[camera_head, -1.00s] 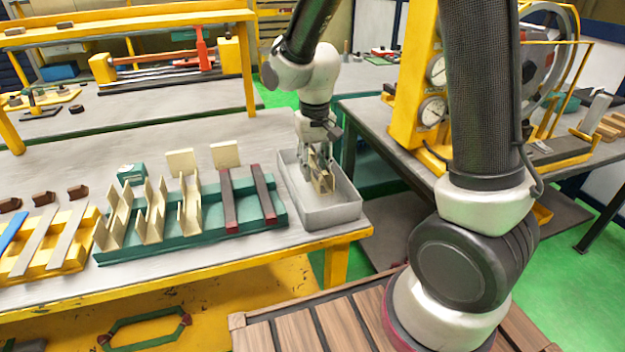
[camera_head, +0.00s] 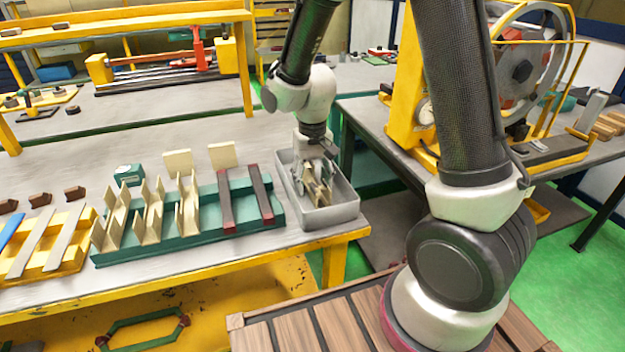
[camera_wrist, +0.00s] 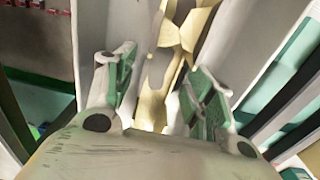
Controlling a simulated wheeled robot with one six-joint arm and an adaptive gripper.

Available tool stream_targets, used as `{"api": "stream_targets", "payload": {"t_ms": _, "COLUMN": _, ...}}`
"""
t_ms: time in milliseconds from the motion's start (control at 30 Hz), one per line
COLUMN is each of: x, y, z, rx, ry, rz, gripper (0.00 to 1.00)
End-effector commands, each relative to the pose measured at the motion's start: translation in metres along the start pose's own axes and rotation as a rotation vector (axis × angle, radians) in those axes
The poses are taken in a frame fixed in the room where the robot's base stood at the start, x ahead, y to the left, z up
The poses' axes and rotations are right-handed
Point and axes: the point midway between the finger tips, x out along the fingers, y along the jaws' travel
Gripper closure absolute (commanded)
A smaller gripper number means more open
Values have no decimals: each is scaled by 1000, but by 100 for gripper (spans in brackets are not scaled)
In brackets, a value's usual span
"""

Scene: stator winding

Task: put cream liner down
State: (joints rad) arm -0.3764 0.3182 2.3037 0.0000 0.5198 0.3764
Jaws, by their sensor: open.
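The cream liner (camera_head: 319,193) is in the grey tray (camera_head: 345,213) at the right end of the bench. My gripper (camera_head: 314,176) is over the tray with its fingers down inside its walls. In the wrist view the fingers of my gripper (camera_wrist: 160,90) are spread, with green pads on either side. The cream liner (camera_wrist: 160,85) shows between and beyond them, with a gap to the pads. Its lower end is hidden behind the gripper body, and I cannot tell whether it touches a finger.
A yellow rack (camera_head: 55,262) is at far left. A yellow winding machine (camera_head: 410,90) stands to the right.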

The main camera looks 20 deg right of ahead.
Motion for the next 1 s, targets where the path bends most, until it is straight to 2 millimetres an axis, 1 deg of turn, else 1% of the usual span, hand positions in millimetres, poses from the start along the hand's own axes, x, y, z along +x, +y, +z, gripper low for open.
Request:
{"api": "stream_targets", "payload": {"t_ms": 133, "x": -1, "y": 0, "z": 0, "rx": 0, "ry": 1, "rz": 0, "gripper": 46}}
{"api": "stream_targets", "payload": {"t_ms": 233, "x": -10, "y": 0, "z": -1, "rx": 0, "ry": 3, "rz": -1, "gripper": 46}}
{"api": "stream_targets", "payload": {"t_ms": 367, "x": -33, "y": 0, "z": -1, "rx": 0, "ry": 6, "rz": -2, "gripper": 46}}
{"api": "stream_targets", "payload": {"t_ms": 500, "x": -66, "y": 0, "z": -1, "rx": 0, "ry": 6, "rz": -3, "gripper": 46}}
{"api": "stream_targets", "payload": {"t_ms": 600, "x": -88, "y": 0, "z": -1, "rx": 0, "ry": 5, "rz": -2, "gripper": 46}}
{"api": "stream_targets", "payload": {"t_ms": 700, "x": -105, "y": 0, "z": -1, "rx": 0, "ry": 4, "rz": -2, "gripper": 46}}
{"api": "stream_targets", "payload": {"t_ms": 833, "x": -118, "y": 0, "z": 0, "rx": 0, "ry": 2, "rz": -1, "gripper": 46}}
{"api": "stream_targets", "payload": {"t_ms": 1000, "x": -124, "y": 1, "z": 0, "rx": 0, "ry": 2, "rz": -1, "gripper": 46}}
